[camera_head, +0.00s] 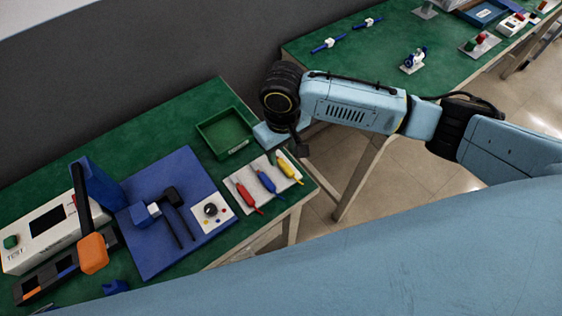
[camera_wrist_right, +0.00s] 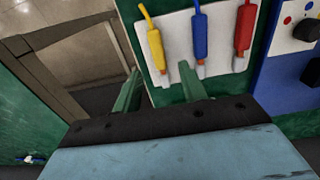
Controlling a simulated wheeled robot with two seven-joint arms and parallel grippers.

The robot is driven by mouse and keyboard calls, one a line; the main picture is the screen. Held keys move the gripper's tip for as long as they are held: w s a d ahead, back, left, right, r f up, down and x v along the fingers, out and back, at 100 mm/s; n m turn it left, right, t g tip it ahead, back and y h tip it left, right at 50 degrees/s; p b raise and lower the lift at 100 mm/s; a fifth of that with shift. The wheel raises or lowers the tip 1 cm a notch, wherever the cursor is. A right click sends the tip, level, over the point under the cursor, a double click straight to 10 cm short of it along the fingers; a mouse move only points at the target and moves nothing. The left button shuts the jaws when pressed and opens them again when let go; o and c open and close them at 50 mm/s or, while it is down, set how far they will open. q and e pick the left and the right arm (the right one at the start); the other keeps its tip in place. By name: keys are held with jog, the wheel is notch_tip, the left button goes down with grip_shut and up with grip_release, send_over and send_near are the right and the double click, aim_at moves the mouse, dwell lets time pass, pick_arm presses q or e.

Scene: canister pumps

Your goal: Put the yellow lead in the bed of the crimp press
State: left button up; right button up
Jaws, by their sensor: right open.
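The yellow lead (camera_head: 287,167) lies on a pale pad at the bench's right end, beside a blue lead (camera_head: 266,181) and a red lead (camera_head: 247,199). My right gripper (camera_head: 288,149) is close to the yellow lead's far end; its fingers are mostly hidden in the head view. In the right wrist view the open fingers (camera_wrist_right: 160,74) are empty, with the yellow lead (camera_wrist_right: 156,48) just ahead, between their tips. What looks like the crimp press, a blue column with an orange-ended lever (camera_head: 92,252), stands at the left; its bed cannot be made out clearly. My left gripper is not in view.
An empty green tray (camera_head: 226,132) stands behind the pad (camera_head: 236,178). A white tester (camera_head: 30,250) is far left.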

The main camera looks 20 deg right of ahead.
aim_at(282, 162)
notch_tip(282, 162, down, 4)
jog(key=shift+r+b, duration=0.1)
jog(key=shift+b, duration=0.3)
grip_shut()
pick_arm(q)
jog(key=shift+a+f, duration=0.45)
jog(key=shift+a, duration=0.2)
